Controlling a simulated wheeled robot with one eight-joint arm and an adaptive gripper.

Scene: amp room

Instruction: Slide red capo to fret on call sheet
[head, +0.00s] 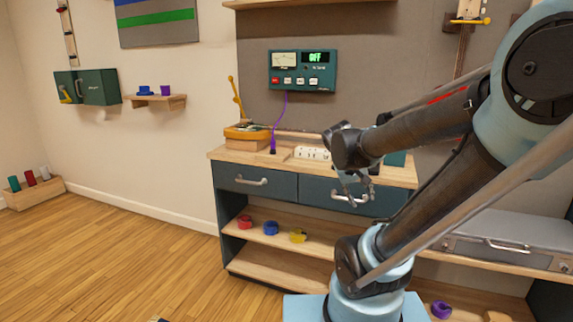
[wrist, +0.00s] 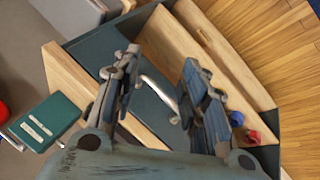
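My gripper (head: 355,190) is in front of the cabinet's right drawer in the head view. In the wrist view my gripper (wrist: 163,95) is open and empty, its two fingers apart, with a metal drawer handle (wrist: 158,93) showing beyond them. I cannot make out a red capo for certain. A neck-like wooden strip (head: 67,35) hangs on the left wall, and another upright strip (head: 464,50) with a yellow piece (head: 471,21) hangs at the upper right, partly hidden by my arm. No sheet is readable as the call sheet.
A teal box (wrist: 48,128) sits on the top.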

